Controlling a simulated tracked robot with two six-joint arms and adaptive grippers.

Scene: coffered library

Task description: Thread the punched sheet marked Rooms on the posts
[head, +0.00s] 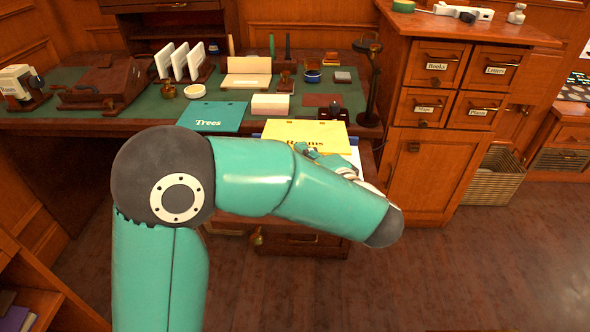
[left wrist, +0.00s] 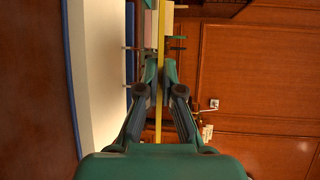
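The yellow sheet marked Rooms (head: 303,130) lies roughly level over the front edge of the desk, its two holes toward the far edge. My left gripper (head: 313,150) is at its near edge, partly hidden by my forearm. In the left wrist view the fingers (left wrist: 160,75) are closed on the sheet (left wrist: 159,115), seen edge-on. White pages (head: 353,157) show under the sheet; in the left wrist view the pages (left wrist: 100,80) have a blue cover (left wrist: 74,80) and are apart from the sheet. Thin rods, possibly the posts (left wrist: 176,48), appear beyond the fingers; whether they pass through the holes cannot be told.
A teal sheet marked Trees (head: 211,116) lies to the left on the desk. A white block (head: 270,104), a small dark item (head: 333,113) and a dark lamp (head: 369,85) stand behind. A drawer cabinet (head: 435,165) closes off the right.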

